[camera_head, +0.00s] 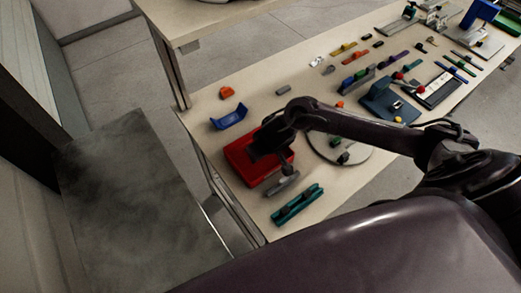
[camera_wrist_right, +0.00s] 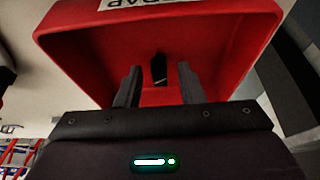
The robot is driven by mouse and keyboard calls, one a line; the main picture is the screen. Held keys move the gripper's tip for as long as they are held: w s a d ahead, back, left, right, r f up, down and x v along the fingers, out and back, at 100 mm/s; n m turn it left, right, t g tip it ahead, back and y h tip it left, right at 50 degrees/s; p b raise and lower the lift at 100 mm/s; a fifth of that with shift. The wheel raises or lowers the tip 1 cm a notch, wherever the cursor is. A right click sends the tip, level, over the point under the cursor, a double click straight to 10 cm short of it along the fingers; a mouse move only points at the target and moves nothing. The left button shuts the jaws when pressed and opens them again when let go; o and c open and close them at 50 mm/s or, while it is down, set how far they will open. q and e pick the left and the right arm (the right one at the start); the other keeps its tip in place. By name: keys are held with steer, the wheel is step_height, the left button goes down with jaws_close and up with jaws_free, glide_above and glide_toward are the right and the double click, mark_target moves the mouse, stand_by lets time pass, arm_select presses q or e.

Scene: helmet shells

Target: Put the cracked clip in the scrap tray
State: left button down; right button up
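The red scrap tray (camera_head: 240,160) stands near the table's left end. In the right wrist view the tray (camera_wrist_right: 75,40) fills the top, its white label upside down. A small black piece, perhaps the clip (camera_wrist_right: 159,68), shows between my right fingers, apparently in the tray; whether it rests on the floor is unclear. My right gripper (camera_wrist_right: 160,75) has its fingers spread, with gaps on both sides of the black piece. In the head view my right gripper (camera_head: 268,148) is over the tray and hides part of it. My left gripper is not in view.
A grey part (camera_head: 283,184) and a teal holder (camera_head: 298,205) lie by the tray's near side. A blue curved part (camera_head: 229,118) and an orange piece (camera_head: 227,92) lie behind it.

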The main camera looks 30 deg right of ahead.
steer(key=p+v, duration=0.3)
steer(key=v, duration=0.9)
steer(key=shift+s+r, duration=0.1)
